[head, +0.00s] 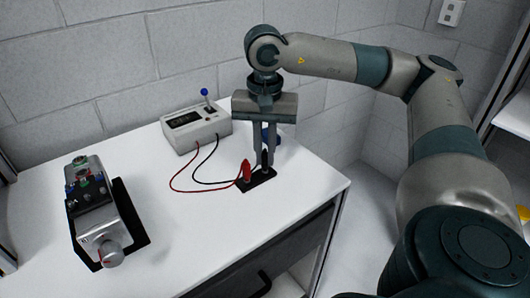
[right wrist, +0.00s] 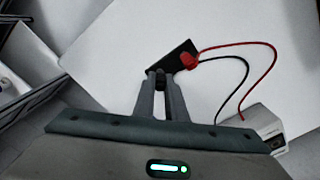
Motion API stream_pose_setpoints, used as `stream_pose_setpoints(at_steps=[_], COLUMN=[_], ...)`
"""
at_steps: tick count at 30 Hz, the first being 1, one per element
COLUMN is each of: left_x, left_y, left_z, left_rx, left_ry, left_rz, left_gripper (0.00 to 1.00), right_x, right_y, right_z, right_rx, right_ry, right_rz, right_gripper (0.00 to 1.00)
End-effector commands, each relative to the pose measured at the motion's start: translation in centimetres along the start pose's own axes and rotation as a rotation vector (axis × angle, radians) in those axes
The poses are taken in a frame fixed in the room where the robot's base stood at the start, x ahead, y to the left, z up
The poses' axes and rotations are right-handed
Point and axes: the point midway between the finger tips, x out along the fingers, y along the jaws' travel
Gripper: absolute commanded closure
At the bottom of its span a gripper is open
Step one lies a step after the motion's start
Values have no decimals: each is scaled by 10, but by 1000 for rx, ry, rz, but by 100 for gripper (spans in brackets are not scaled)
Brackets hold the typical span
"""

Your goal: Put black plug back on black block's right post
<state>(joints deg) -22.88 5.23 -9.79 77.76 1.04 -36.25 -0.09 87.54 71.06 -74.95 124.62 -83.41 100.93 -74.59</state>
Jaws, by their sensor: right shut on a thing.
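The small black block (head: 262,182) lies flat on the white table near its right corner; it also shows in the right wrist view (right wrist: 178,52). A red plug (head: 246,172) stands upright at the block's left end, and in the right wrist view the red plug (right wrist: 190,62) is beside my fingertips. My right gripper (head: 263,163) points down over the block's right end, shut on the black plug (head: 265,157), which is mostly hidden between the fingers. I cannot tell whether the plug touches the post, which is hidden. My left gripper is not in view.
A grey meter box (head: 196,128) with a blue-tipped lever stands at the back; red and black wires run from it to the plugs. A metal servo unit (head: 100,215) on a black base stands at the left. A blue object (head: 274,137) is partly hidden behind my gripper. The front middle is clear.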

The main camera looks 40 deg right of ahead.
Motion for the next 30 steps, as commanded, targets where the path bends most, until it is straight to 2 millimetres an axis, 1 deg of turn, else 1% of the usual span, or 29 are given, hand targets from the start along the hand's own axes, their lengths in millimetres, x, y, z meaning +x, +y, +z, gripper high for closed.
stream_pose_setpoints(at_steps=[23, 24, 26, 30], left_x=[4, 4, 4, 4], left_y=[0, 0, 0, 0], left_z=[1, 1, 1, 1], left_rx=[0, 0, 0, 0], left_ry=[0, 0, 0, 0], left_rz=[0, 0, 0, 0], left_gripper=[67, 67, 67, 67], right_x=[3, 3, 3, 3], right_y=[0, 0, 0, 0], right_z=[0, 0, 0, 0], right_rx=[0, 0, 0, 0], right_ry=[0, 0, 0, 0], right_rz=[0, 0, 0, 0], right_gripper=[100, 79, 67, 67])
